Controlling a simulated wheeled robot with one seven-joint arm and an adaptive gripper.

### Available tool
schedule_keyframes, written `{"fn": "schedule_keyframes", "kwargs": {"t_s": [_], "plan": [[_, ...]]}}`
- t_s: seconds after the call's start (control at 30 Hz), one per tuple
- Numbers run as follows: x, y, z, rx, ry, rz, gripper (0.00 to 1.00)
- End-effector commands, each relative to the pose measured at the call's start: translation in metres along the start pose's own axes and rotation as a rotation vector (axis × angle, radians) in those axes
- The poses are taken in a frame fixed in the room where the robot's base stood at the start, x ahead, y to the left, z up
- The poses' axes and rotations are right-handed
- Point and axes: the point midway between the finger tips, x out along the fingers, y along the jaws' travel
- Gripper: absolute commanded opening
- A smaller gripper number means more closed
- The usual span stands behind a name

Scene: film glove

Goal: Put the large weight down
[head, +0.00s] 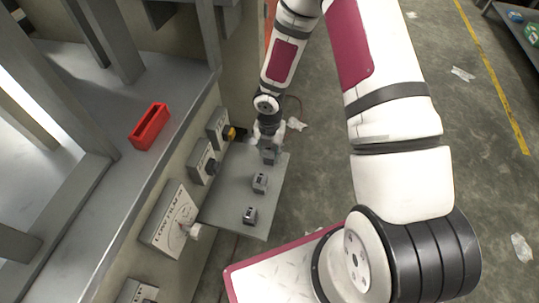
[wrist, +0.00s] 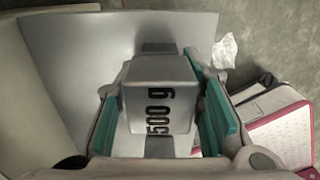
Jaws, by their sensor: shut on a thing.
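The grey metal weight marked "500 g" (wrist: 158,98) fills the middle of the wrist view, between my gripper's teal-padded fingers. My gripper (head: 268,143) is shut on it. In the head view the held weight (head: 270,156) is at the far end of the small grey shelf plate (head: 226,205). I cannot tell whether it touches the plate or hangs just above it. Two other small grey weights stand on the plate, a middle one (head: 260,183) and a near one (head: 250,215). Their markings are too small to read.
Control boxes line the wall left of the plate, one with a dial (head: 172,220) and one with a yellow knob (head: 230,133). A red open holder (head: 150,126) sits on the grey ledge. The concrete floor (head: 480,190) has paper scraps. The plate's middle left is bare.

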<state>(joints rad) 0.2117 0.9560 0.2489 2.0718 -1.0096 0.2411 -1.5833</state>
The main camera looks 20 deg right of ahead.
Motion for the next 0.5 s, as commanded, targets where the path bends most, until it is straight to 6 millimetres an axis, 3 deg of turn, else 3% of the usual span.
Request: {"fn": "schedule_keyframes", "kwargs": {"t_s": [0.1, 0.47, 0.5], "plan": [[0.0117, 0.0005, 0.0004, 0.0, -0.001, 0.0, 0.0], [0.0133, 0.0003, 0.0006, 0.001, -0.002, 0.001, 0.0], [0.0132, 0.0, 0.0003, 0.001, -0.001, 0.0, 0.42]]}}
